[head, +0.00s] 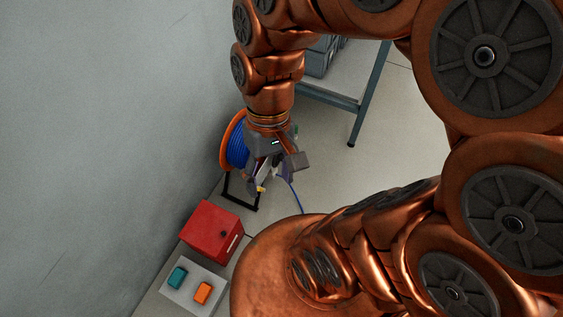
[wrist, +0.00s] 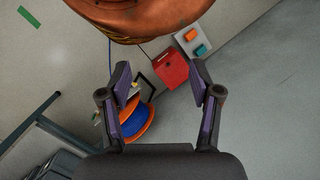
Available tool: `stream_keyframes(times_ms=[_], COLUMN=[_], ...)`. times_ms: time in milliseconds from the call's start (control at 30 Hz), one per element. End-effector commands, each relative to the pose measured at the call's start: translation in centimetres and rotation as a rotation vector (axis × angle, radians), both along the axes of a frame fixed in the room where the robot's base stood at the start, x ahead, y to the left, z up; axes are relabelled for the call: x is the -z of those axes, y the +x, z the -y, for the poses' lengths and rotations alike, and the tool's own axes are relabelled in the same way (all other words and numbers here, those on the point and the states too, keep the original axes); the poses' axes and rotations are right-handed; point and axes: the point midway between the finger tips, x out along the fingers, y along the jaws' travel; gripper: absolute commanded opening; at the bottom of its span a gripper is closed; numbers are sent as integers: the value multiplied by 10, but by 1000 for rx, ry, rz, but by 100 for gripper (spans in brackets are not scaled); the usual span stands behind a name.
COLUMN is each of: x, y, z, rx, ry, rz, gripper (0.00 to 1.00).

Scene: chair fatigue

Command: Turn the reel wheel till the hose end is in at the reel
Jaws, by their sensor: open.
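The reel (head: 236,145) has orange side discs and blue hose wound on it. It stands on a black frame (head: 240,195) beside the wall, partly hidden behind my gripper (head: 276,174). A length of blue hose (head: 297,197) runs over the floor away from it and passes out of sight behind my arm; I cannot make out the hose end. In the wrist view my gripper (wrist: 161,80) is open with nothing between its fingers. The reel (wrist: 140,120) shows there behind the left finger, which covers part of it. I cannot tell whether the gripper touches the reel wheel.
A red box (head: 210,231) stands on the floor along the wall. Near it a pale board (head: 184,294) carries a teal block (head: 177,278) and an orange block (head: 202,293). A grey-blue metal table frame (head: 370,95) stands beyond the reel. Floor right of the reel looks clear.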

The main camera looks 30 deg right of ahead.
Motion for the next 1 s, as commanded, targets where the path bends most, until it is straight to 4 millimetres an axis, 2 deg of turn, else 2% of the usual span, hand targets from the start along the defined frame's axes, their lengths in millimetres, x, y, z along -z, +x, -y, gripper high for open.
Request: stream_keyframes(times_ms=[33,300,500,767,1000], x=[22,72,109,159,214], y=[8,52,93,151,208], z=[-6,-38,-49,-46,-21], rx=[22,153,274,457,652], ry=[39,256,423,642,839], rz=[-30,-146,-221,-304,-357], gripper=[63,63,63,63,63])
